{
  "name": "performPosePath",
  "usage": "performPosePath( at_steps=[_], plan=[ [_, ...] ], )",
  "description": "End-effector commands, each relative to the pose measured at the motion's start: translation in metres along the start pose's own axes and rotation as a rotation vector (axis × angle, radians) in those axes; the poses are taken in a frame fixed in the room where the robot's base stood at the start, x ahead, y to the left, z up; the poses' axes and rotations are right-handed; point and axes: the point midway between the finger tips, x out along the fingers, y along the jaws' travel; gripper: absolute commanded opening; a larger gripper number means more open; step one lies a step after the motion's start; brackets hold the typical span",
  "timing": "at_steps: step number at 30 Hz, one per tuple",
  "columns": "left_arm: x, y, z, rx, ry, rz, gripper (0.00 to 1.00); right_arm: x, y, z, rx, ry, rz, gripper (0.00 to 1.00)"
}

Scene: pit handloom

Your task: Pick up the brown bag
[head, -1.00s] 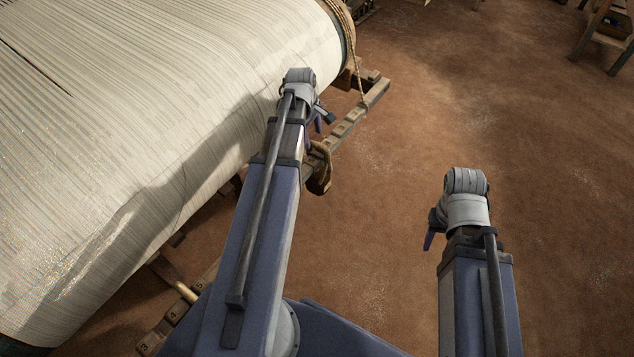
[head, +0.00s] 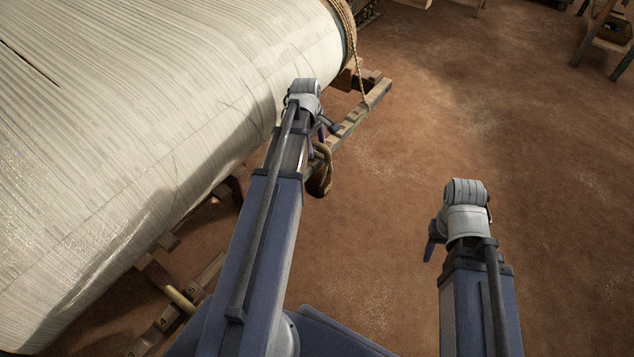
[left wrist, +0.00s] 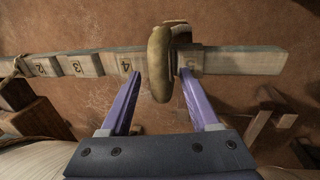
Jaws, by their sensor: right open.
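The brown bag (head: 319,184) hangs by a loop on a numbered wooden beam beside the loom, and is partly hidden by my left arm in the head view. In the left wrist view the bag (left wrist: 158,63) is a rounded brown shape over the beam, between the two purple fingers. My left gripper (left wrist: 160,72) is open, with one finger on each side of the bag; I cannot tell whether either touches it. In the head view my left gripper (head: 326,130) is mostly hidden behind its wrist. My right gripper (head: 431,243) is open and empty above the floor.
The large cream warp roll (head: 130,120) fills the left side, close to my left arm. The numbered beam (left wrist: 110,62) runs across the wrist view. A rope (head: 355,60) hangs at the roll's end. The earth floor (head: 540,170) on the right is clear.

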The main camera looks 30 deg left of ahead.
Motion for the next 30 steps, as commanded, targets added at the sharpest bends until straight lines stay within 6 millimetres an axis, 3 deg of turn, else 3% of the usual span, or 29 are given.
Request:
performPosePath(
  at_steps=[2,16,30],
  plan=[
    [-0.0002,0.0,0.0001,0.0,0.0,0.0,0.52,-0.0001,0.0,0.0,0.0,0.0,0.0,0.5],
    [-0.0001,-0.0001,0.0001,0.0,0.0,0.0,0.0,-0.0001,0.0,0.0,0.0,0.0,0.0,0.5],
    [-0.0001,-0.0001,0.0,0.0,0.0,0.0,0.0,0.0,0.0,0.0,0.0,0.0,0.0,0.5]
  ],
)
